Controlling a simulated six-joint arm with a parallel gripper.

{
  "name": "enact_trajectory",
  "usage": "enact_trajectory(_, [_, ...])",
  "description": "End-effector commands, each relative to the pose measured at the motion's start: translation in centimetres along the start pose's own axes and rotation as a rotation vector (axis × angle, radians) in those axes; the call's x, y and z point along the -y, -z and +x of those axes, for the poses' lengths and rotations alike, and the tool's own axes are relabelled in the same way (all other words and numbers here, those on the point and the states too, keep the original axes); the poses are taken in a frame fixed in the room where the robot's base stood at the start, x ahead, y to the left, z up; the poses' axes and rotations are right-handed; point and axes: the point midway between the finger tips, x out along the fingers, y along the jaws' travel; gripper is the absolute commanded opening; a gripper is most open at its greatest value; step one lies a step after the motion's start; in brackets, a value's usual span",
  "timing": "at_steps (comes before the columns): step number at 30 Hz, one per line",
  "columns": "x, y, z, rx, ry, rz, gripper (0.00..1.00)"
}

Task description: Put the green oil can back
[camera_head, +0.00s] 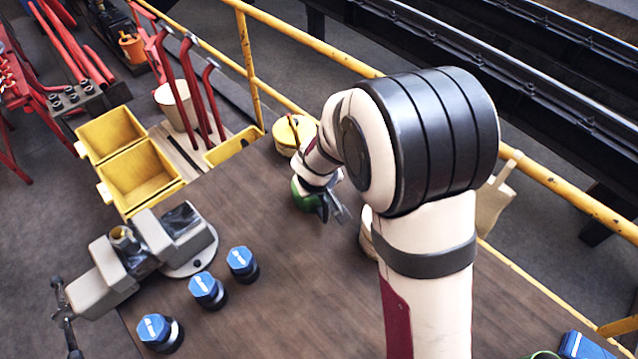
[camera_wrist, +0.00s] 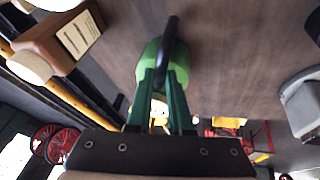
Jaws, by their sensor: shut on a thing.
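The green oil can (camera_head: 301,193) shows at the far edge area of the brown workbench (camera_head: 270,270), partly hidden behind my gripper and wrist. My gripper (camera_head: 336,210) is beside it, its jaws partly hidden. In the wrist view the green can (camera_wrist: 148,62) lies beyond the fingers, and its black handle (camera_wrist: 170,40) runs between the fingertips. My gripper (camera_wrist: 163,68) is shut on the can there. I cannot tell whether the can touches the bench.
A yellow round tin (camera_head: 289,134) stands just behind the can. Several blue-capped parts (camera_head: 207,288) and a grey vise (camera_head: 180,240) stand at left. Yellow bins (camera_head: 138,176) and a yellow railing (camera_head: 250,60) border the bench. A wooden labelled box (camera_wrist: 62,42) shows in the wrist view.

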Motion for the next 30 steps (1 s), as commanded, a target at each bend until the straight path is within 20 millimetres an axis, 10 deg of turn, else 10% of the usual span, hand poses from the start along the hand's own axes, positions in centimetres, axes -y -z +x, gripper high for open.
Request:
enact_trajectory(6, [0.0, 0.0, 0.1, 0.000, 0.000, -0.001, 0.49])
enact_trajectory(16, [-0.1, 0.1, -0.4, 0.000, -0.001, 0.001, 0.49])
enact_trajectory(30, [-0.1, 0.1, -11.2, -0.003, -0.002, 0.000, 0.49])
